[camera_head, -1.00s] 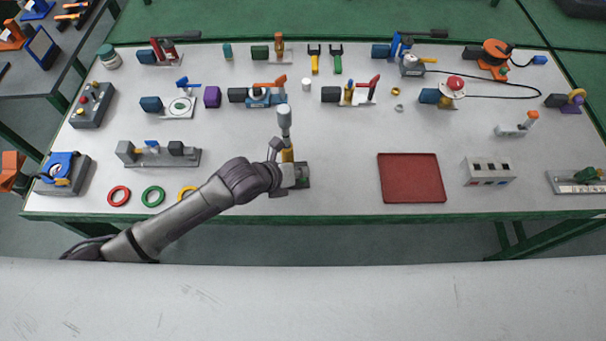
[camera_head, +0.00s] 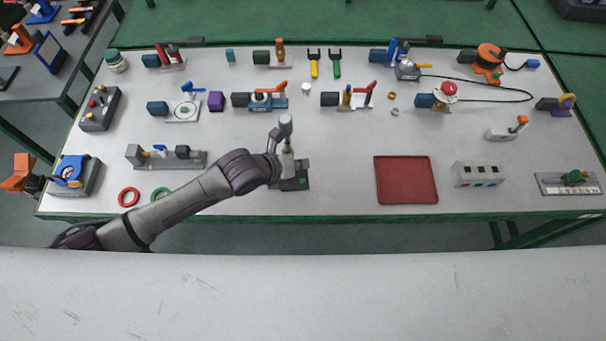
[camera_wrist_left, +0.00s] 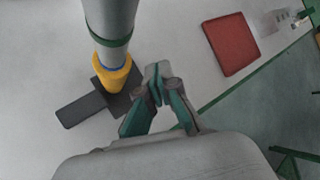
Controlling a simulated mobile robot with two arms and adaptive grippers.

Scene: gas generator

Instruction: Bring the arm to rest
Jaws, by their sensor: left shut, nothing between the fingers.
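My left arm (camera_head: 190,197) reaches in from the left over the table. My right gripper is not in view.
A red tray (camera_head: 406,180) and a grey socket box (camera_head: 476,174) lie to the right. Red ring (camera_head: 128,197) and green ring (camera_head: 160,194) lie near the front left edge. Several fixtures line the back. The table between post and tray is clear.

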